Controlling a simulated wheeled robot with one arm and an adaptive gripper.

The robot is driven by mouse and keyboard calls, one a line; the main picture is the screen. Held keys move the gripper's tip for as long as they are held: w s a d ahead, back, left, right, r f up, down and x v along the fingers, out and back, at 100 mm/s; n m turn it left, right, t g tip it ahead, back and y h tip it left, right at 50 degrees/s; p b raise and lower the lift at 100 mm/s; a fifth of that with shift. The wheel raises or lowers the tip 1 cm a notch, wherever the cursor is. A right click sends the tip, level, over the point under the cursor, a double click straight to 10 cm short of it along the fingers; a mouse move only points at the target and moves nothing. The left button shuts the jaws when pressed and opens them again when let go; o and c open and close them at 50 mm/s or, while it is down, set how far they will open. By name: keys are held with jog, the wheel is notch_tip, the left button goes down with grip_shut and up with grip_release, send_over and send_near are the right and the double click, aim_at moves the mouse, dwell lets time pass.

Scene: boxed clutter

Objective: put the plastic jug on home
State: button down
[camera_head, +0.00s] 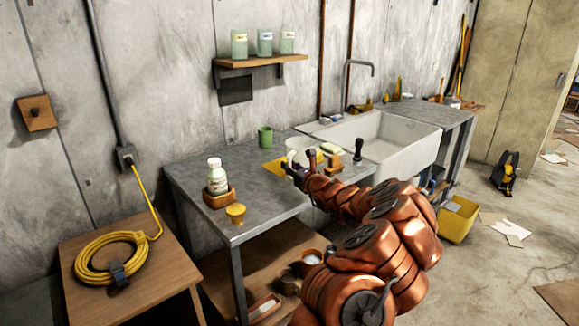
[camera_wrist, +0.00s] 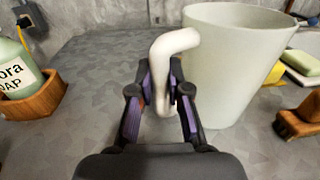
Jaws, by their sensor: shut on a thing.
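The plastic jug (camera_wrist: 232,70) is off-white and upright, with a curved handle on its left side in the wrist view. In the head view the jug (camera_head: 298,145) is small and partly hidden behind my gripper (camera_head: 291,172), over the grey worktop. In the wrist view my gripper (camera_wrist: 163,88) is shut on the jug's handle, one finger on each side. I cannot tell whether the jug's base touches the worktop. A yellow mat (camera_head: 273,169) lies on the worktop beside the jug, partly covered. No place marked "home" is readable.
A soap bottle (camera_head: 216,176) stands in a wooden holder at the left, near a yellow knob-like thing (camera_head: 236,213). A green mug (camera_head: 265,137) stands at the back. A sponge (camera_head: 331,148), a wooden block (camera_head: 333,161) and the sink (camera_head: 385,135) are to the right. Left-middle worktop is clear.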

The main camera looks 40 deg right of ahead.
jog(key=shift+f, duration=0.15)
jog(key=c, duration=1)
grip_release()
jog(key=shift+c, duration=0.2)
jog(key=shift+s, duration=0.15)
jog(key=shift+s+a+b, duration=0.25)
jog(key=shift+s+b, duration=0.35)
jog(key=shift+s, duration=1.05)
jog(key=shift+s+a+b, duration=0.2)
jog(key=shift+s+b, duration=0.35)
jog(key=shift+s, duration=1.05)
jog(key=shift+s, duration=0.1)
jog(key=shift+a, duration=0.1)
